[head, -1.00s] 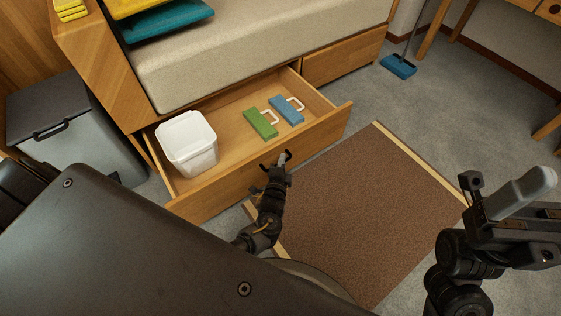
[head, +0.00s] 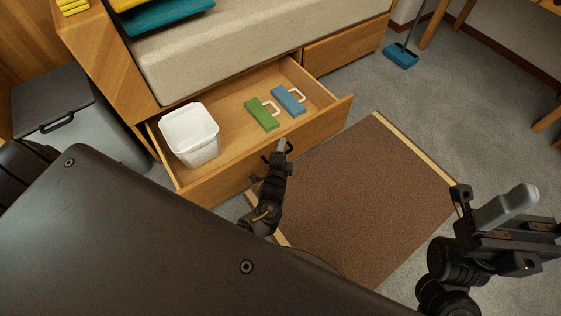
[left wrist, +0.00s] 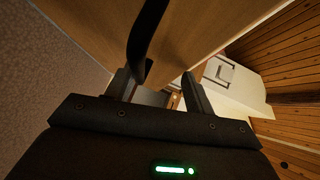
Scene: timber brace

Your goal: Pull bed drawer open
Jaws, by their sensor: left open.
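The wooden bed drawer (head: 318,127) stands pulled out from under the bed, its inside open to view. It holds a white bin (head: 190,136), a green block (head: 262,114) with a pale handle and a blue block (head: 287,100) with a pale handle. My left gripper (head: 279,153) is open at the outer face of the drawer front. In the left wrist view, a dark curved bar (left wrist: 146,42), seemingly the drawer handle, reaches between the two fingers; I cannot tell if they touch it. My right gripper (head: 487,203) is away at the right, over the floor; its jaw state is unclear.
A brown mat (head: 355,200) with pale edges lies on the carpet before the drawer. A grey lidded box (head: 85,130) stands left of the bed. A second, shut drawer (head: 346,50) is to the right. A blue broom (head: 401,57) stands at the back right.

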